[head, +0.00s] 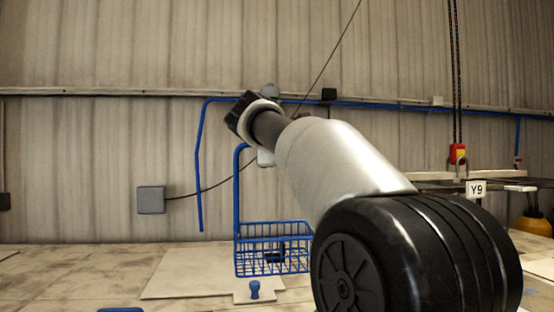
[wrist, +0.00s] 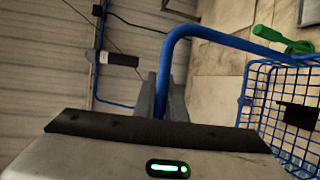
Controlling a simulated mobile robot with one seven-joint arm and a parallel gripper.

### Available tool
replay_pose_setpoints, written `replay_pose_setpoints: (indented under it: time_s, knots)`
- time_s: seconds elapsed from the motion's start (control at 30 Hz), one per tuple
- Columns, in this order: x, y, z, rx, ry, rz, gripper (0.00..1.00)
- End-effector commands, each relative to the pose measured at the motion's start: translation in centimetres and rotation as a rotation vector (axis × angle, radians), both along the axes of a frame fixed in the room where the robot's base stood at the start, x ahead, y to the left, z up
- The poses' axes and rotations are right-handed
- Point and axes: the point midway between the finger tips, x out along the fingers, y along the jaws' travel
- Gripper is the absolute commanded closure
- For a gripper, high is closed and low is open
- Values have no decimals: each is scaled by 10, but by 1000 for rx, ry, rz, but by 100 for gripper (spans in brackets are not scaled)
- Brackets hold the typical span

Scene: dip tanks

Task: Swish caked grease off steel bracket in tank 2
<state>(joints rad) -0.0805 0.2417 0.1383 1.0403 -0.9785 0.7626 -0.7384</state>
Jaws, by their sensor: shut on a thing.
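A blue wire basket (head: 272,228) hangs from a tall blue handle (head: 237,195) in the head view. The basket (wrist: 262,82) is at the right of the wrist view, and its bent handle (wrist: 200,34) runs down between my fingers. My gripper (wrist: 162,98) is shut on this handle. In the head view my arm largely hides the gripper. A dark piece (head: 275,255), perhaps the bracket, lies in the basket; it also shows in the wrist view (wrist: 298,116). Its grease cannot be made out. I cannot identify tank 2 or any liquid.
A pale flat slab (head: 185,280) lies below and left of the basket, with a blue knob (head: 254,289) in front. A green handle (wrist: 284,41) shows in the wrist view. A Y9 sign (head: 476,189) and hanging red-yellow control (head: 458,154) are at right.

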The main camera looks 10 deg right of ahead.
Motion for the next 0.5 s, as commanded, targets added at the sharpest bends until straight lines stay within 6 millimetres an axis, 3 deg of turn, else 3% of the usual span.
replay_pose_setpoints:
  time_s: [0.5]
  knots:
    - [-89,0,1,-1,-7,1,100]
